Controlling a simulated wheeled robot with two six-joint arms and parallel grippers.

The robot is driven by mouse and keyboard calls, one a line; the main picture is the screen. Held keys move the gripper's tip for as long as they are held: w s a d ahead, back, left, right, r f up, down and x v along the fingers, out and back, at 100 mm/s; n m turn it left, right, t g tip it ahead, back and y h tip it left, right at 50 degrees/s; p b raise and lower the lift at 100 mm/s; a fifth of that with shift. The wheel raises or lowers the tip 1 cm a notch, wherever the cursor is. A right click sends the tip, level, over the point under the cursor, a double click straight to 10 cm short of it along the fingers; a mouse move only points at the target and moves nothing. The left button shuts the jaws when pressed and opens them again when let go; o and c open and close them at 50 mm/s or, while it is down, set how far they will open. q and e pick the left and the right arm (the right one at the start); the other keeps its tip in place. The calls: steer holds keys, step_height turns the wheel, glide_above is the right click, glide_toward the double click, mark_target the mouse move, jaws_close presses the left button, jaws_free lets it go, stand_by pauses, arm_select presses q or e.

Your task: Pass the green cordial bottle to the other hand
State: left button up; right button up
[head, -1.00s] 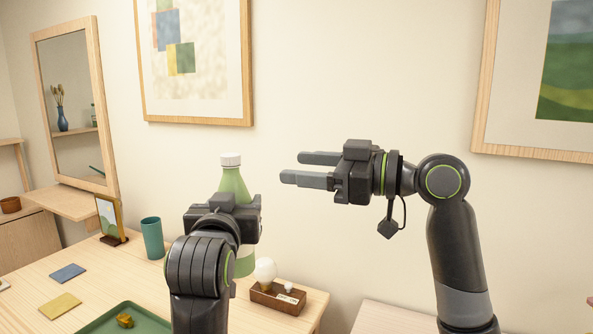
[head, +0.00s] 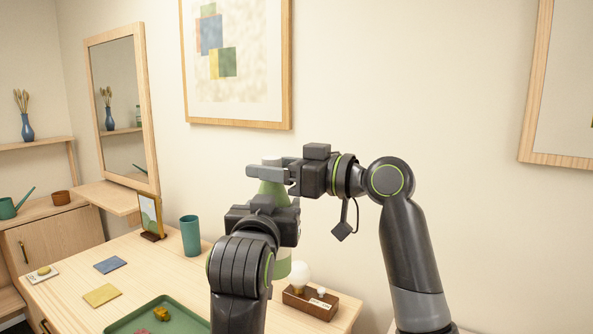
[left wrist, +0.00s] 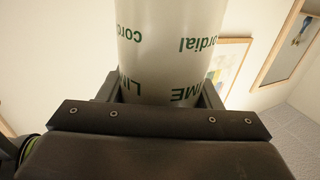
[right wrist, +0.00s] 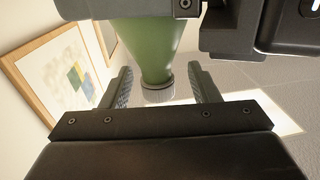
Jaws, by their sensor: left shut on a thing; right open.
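The green cordial bottle (head: 272,190) stands upright in the head view, held above the desk. My left gripper (head: 262,215) is shut on its body and hides part of it. In the left wrist view the bottle's pale label (left wrist: 172,50) fills the space between the fingers. My right gripper (head: 268,171) is at the bottle's top, with its fingers around the neck. In the right wrist view the bottle's neck and cap (right wrist: 158,92) lie between the two open fingers, with gaps on both sides.
The desk (head: 180,275) below holds a teal cup (head: 190,236), a green tray (head: 140,325), a picture frame (head: 150,216) and a wooden block with a white bulb (head: 310,303). The wall behind carries framed pictures (head: 236,60) and a mirror (head: 123,115). Free air lies right of my right arm.

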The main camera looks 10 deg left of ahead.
arm_select(q)
steer(key=shift+r, duration=0.1)
arm_select(e)
steer(key=shift+w+a, duration=0.1)
steer(key=shift+a, duration=0.35)
jaws_close()
arm_select(q)
steer(key=o, duration=1.5)
arm_select(e)
steer(key=shift+r, duration=0.1)
